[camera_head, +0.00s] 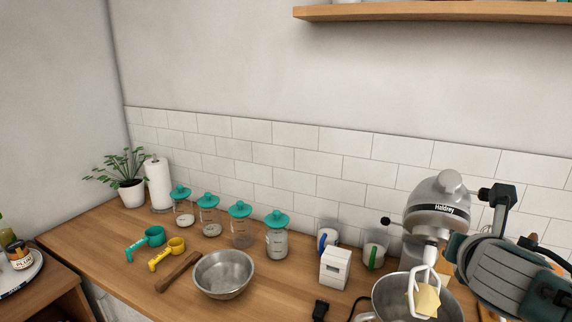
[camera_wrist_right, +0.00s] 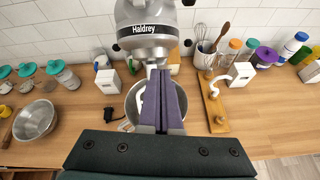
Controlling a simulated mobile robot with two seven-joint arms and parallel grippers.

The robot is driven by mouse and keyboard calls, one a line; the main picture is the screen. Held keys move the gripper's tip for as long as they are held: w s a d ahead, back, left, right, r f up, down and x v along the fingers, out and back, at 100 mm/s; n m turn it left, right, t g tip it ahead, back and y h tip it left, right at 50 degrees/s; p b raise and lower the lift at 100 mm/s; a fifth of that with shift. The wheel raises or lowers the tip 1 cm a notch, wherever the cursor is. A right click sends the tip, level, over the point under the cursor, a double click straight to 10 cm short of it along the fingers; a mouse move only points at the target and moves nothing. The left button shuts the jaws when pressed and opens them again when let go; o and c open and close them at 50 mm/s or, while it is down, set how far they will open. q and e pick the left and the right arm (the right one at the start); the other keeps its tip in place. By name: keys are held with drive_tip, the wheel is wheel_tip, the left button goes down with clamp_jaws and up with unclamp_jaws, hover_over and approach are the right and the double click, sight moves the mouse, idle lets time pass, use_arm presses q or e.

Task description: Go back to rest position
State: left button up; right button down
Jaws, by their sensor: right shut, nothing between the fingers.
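My right gripper (camera_wrist_right: 163,100) shows in the right wrist view with its two purple fingers pressed together and nothing between them. The fingers overlap the view of the metal mixer bowl (camera_wrist_right: 132,104); I cannot tell the gap between them. The stand mixer (camera_wrist_right: 150,40) is straight ahead, its head above the bowl. In the head view my right arm (camera_head: 505,275) comes in from the right beside the mixer (camera_head: 436,205); its fingertips are not clear there. A pale yellow piece (camera_head: 428,300) shows at the mixer bowl (camera_head: 385,295), by the white beater. My left gripper is not in view.
A metal bowl (camera_head: 223,273) and teal-lidded jars (camera_head: 277,240) stand on the wooden counter left of the mixer. A white box (camera_head: 335,268) stands nearer it. A wooden board (camera_wrist_right: 213,105), utensil pot and bottles lie to the right. A shelf (camera_head: 430,13) hangs above.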

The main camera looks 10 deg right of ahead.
drive_tip(key=s+a+r+m+g+y+p, duration=0.1)
drive_tip(key=s+a+m+g+y, duration=0.1)
drive_tip(key=s+a+m, duration=0.3)
drive_tip(key=s+a+r+m+g+y+p, duration=0.1)
drive_tip(key=s+a+m, duration=0.4)
drive_tip(key=s+m, duration=0.7)
drive_tip(key=s+a+r+m+g+y+p, duration=0.1)
drive_tip(key=s+a+m+g+y, duration=0.3)
drive_tip(key=s+m, duration=0.5)
drive_tip(key=s+a+r, duration=0.1)
drive_tip(key=s, duration=0.3)
drive_tip(key=shift+s+a+r, duration=0.3)
drive_tip(key=shift+s, duration=0.1)
